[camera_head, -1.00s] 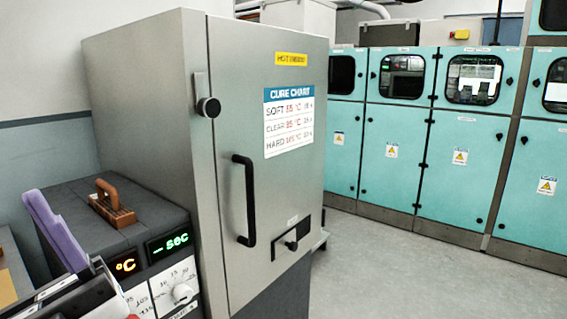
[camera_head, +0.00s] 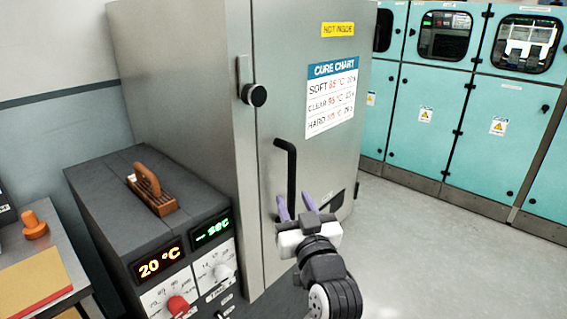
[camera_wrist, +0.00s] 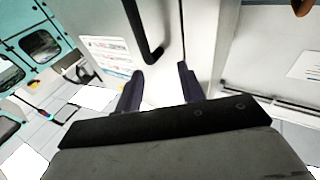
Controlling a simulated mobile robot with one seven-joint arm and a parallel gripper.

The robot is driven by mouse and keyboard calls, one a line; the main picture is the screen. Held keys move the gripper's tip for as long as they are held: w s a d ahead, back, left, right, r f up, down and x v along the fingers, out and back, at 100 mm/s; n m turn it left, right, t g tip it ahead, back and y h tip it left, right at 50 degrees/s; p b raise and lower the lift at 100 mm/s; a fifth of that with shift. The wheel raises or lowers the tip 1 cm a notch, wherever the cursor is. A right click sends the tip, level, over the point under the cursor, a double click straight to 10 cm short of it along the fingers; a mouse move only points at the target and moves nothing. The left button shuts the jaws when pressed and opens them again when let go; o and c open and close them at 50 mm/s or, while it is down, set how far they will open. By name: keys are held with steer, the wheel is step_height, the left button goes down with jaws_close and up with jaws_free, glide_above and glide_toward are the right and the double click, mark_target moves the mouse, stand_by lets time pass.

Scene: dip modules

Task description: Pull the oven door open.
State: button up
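The oven is a tall grey metal cabinet with its door (camera_head: 276,190) shut in the head view. The door has a black vertical bar handle (camera_head: 291,165), a cure chart and a yellow hot label. My gripper (camera_head: 297,203), with purple fingers, is at the lower part of the handle, in front of the door. In the wrist view the fingers (camera_wrist: 158,88) stand apart with nothing between their tips, and the handle (camera_wrist: 146,30) lies just beyond them, toward the upper left. My gripper hides the handle's lower end in the head view.
A dark control box (camera_head: 105,205) with lit displays, knobs and a brown wooden-handled tool (camera_head: 152,190) stands left of the oven. A side table (camera_head: 62,275) holds an orange object. Teal cabinets (camera_head: 425,125) line the back right. The floor on the right is clear.

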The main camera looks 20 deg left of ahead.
mark_target(293, 185)
step_height(293, 185, down, 4)
steer(key=w+d+g+h, duration=0.1)
steer(key=w+d, duration=0.1)
steer(key=p+x, duration=0.4)
steer(key=x, duration=0.9)
steer(key=shift+w+d+f, duration=0.1)
steer(key=shift+f, duration=0.05)
jaws_close()
